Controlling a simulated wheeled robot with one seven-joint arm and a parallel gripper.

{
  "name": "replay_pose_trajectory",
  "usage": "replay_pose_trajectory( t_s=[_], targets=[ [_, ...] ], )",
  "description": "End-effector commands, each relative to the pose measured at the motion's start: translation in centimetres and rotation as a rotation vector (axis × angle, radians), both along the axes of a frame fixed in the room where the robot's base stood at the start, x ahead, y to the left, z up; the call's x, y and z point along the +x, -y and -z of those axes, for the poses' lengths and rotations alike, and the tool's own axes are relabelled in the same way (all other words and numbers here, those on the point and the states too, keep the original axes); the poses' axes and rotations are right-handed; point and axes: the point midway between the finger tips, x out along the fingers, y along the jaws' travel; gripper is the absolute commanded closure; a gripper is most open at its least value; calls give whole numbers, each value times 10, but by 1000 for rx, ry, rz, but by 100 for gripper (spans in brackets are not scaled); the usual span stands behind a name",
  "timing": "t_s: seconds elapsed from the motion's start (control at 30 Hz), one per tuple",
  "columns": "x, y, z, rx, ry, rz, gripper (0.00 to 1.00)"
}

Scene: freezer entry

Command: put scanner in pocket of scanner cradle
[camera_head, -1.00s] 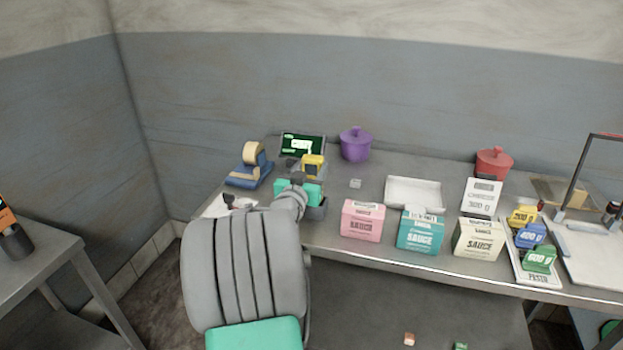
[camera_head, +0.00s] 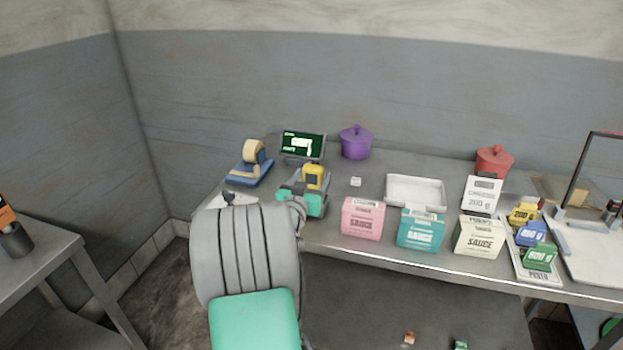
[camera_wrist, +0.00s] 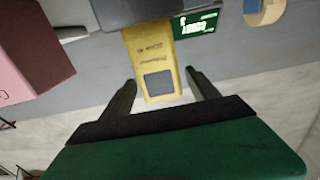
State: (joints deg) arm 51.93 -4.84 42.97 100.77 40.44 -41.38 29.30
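The yellow scanner (camera_head: 315,174) stands upright at the left part of the table. In the wrist view, which is upside down, the scanner (camera_wrist: 149,50) has its lower end at the grey cradle (camera_wrist: 112,14), and its upper part with a grey square panel is free. How deep it sits in the pocket is hidden. My gripper (camera_wrist: 161,78) is open; its two dark fingers lie on either side of the scanner's upper part, with visible gaps. In the head view, my gripper's green body partly hides the cradle.
A screen (camera_head: 303,145) stands behind the scanner, and a blue tape dispenser (camera_head: 250,166) to its left. A pink sauce box (camera_head: 362,218) stands close on the right. A purple pot (camera_head: 356,143) and a white tray (camera_head: 416,192) are farther off.

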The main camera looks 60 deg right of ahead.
Motion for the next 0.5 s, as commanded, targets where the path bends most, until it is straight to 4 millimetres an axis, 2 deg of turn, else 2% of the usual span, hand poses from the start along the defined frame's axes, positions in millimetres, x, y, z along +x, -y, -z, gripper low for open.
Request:
replay_pose_trajectory(
  t_s=[0.27,0.37,0.5],
  targets=[
    [0,0,-1,0,0,0,26],
    [0,0,-7,0,0,0,26],
    [-2,-27,-1,-1,0,-5,26]
  ],
)
